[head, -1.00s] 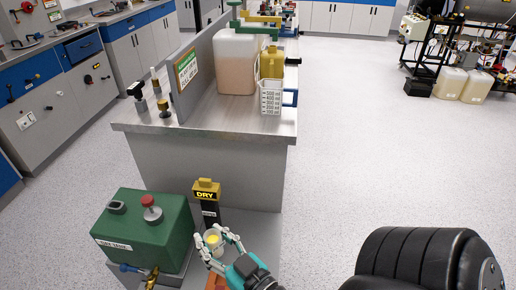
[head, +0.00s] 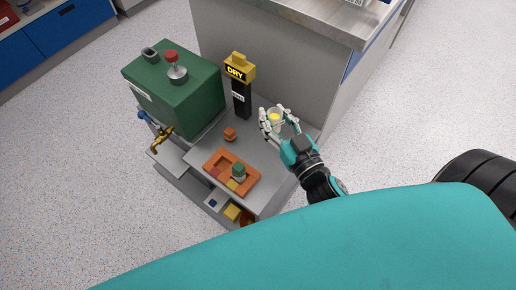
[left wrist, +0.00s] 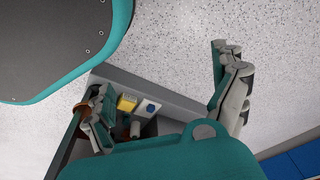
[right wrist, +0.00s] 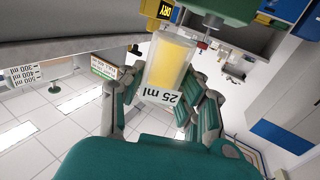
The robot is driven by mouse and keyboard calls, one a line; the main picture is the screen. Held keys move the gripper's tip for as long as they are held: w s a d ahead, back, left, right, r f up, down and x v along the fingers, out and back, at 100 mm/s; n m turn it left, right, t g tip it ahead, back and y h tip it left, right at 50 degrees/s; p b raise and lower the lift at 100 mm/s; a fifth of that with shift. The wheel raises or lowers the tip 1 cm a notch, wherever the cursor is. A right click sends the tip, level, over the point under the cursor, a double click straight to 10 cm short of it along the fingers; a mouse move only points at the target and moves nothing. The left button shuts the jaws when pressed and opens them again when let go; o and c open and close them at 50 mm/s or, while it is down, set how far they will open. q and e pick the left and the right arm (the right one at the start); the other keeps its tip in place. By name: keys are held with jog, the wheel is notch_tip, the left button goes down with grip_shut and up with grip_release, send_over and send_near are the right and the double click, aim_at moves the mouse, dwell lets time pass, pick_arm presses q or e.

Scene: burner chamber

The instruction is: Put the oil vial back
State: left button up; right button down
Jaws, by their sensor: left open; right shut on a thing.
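The oil vial (right wrist: 168,66) is a clear container with yellow liquid and a "25 ml" label, seen in the right wrist view. My right gripper (head: 277,118) is shut on it, and the yellow vial top (head: 275,117) shows between the fingers in the head view. They are beside the black DRY post (head: 241,102), over the right side of the grey stand (head: 202,146). An orange tray (head: 210,164) on the stand holds a green-topped piece and small coloured pieces. My left gripper (left wrist: 166,98) is open in the left wrist view, with nothing between its fingers.
A green tank (head: 180,95) with a brass tap (head: 162,138) stands at the stand's left. A small orange piece (head: 230,134) sits behind the tray. A lower compartment holds a yellow block (head: 232,212). A tall grey bench (head: 270,65) rises behind the stand.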

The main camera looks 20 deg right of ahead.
pick_arm(q)
jog(key=w+r+t+b, duration=0.2)
jog(key=w+r+b, duration=0.2)
jog(key=r+b, duration=1.05)
pick_arm(e)
jog(key=shift+n+y, duration=0.4)
jog(key=shift+y, duration=0.1)
jog(key=w+d+f, duration=0.1)
jog(key=f, duration=0.5)
jog(key=w+d+f+p, duration=0.1)
jog(key=w+f, duration=0.1)
jog(key=f, duration=0.5)
jog(key=w+d+f, duration=0.1)
jog(key=w+f, duration=0.1)
jog(key=f, duration=0.4)
jog(key=shift+w+d+f, duration=0.1)
jog(key=shift+d+f, duration=0.1)
jog(key=shift+f, duration=0.6)
notch_tip(320, 180, down, 3)
jog(key=shift+f+b, duration=0.1)
jog(key=shift+b, duration=0.75)
pick_arm(q)
jog(key=w+d+r+t+h, duration=0.1)
jog(key=w+d+r+t, duration=0.1)
jog(key=w+r+t, duration=0.2)
jog(key=w, duration=0.3)
jog(key=shift+w+d, duration=0.2)
jog(key=shift+d, duration=0.15)
pick_arm(e)
jog(key=shift+f, duration=0.1)
